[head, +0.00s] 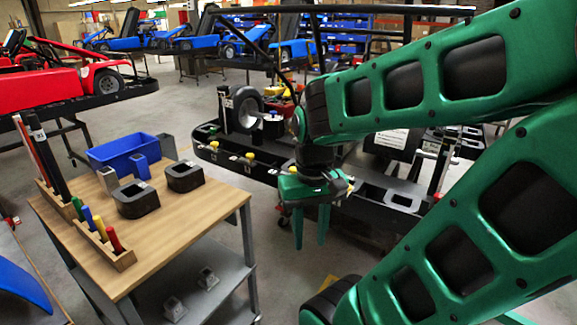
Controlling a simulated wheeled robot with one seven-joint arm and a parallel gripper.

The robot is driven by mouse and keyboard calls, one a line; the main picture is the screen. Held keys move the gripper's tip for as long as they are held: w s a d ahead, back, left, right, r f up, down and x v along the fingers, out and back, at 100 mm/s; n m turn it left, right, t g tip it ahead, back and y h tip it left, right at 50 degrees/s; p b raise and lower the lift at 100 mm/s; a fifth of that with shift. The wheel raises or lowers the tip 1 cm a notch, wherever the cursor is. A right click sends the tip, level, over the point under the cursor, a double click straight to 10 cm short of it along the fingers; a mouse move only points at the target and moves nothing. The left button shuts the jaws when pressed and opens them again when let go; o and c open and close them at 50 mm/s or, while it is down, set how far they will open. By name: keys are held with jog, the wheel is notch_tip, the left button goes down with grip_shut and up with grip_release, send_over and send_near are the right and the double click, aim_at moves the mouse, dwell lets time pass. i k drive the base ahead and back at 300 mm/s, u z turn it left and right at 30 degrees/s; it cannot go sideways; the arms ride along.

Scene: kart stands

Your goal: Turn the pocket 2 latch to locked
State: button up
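The black kart stand (228,162) fills the middle of the view. Small yellow latch-like parts sit along its near edge, one at the left (214,145) and another to its right (250,156). Their labels and settings are too small to read, so I cannot tell which is pocket 2. My gripper (311,228) points down in front of the stand's near edge, to the right of these parts. Its two green fingers are apart with nothing between them. My gripper and arm hide part of the stand behind them.
A wooden-topped cart (190,218) stands at the left with a blue bin (131,150), two black blocks and a rack of coloured handles. A red kart (60,85) stands behind it. Grey floor shows between cart and stand.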

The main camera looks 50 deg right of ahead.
aim_at(292, 169)
jog(key=u, duration=0.05)
jog(key=i, duration=0.8)
jog(key=z, duration=1.5)
